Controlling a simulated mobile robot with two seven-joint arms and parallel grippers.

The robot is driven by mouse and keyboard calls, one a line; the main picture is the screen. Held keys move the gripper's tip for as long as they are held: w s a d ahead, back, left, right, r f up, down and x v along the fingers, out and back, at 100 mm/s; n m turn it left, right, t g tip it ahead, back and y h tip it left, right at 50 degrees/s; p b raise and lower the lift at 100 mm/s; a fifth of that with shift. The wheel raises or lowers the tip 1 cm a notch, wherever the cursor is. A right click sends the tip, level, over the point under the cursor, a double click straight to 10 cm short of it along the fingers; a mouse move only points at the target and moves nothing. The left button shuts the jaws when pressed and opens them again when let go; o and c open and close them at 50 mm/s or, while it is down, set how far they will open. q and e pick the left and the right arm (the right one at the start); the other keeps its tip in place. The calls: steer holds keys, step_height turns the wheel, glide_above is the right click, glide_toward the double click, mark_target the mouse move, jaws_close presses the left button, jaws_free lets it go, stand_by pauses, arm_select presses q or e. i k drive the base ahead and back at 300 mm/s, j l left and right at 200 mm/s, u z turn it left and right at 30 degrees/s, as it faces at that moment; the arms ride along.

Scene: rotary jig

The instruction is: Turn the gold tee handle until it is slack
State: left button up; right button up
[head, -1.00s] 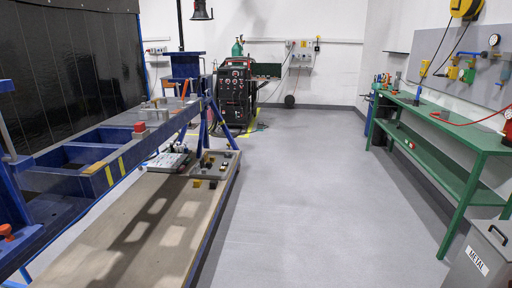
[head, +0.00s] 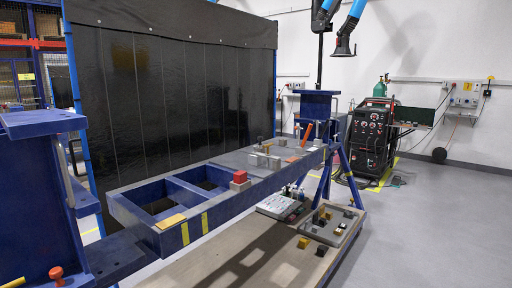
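I cannot make out a gold tee handle in the head view. The blue rotary jig (head: 215,222) runs from a blue post (head: 35,190) at the near left to a blue stand (head: 316,105) farther back. An orange-red knob (head: 57,273) sits low on the near post, and a grey metal bar (head: 65,175) leans at its side. A small orange bar (head: 307,133) stands tilted at the far end. A red block (head: 240,177) and a flat yellow piece (head: 171,221) lie on the frame. Neither of my grippers is in view.
A low board (head: 210,270) under the jig carries a grey tray (head: 335,226) with small blocks and a white box (head: 280,206). A dark welding curtain (head: 170,90) stands behind. A welding machine (head: 369,135) is at the back. Grey floor (head: 440,230) is clear at right.

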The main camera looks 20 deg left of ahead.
mark_target(267, 146)
steer(key=i+l+u, duration=0.2)
steer(key=u, duration=0.2)
steer(key=i+l+u, duration=0.85)
steer(key=l+u, duration=0.25)
steer(key=i+l+u, duration=0.15)
steer(key=l+u, duration=0.25)
steer(key=l, duration=0.4)
steer(key=l+u, duration=0.4)
steer(key=l, duration=0.4)
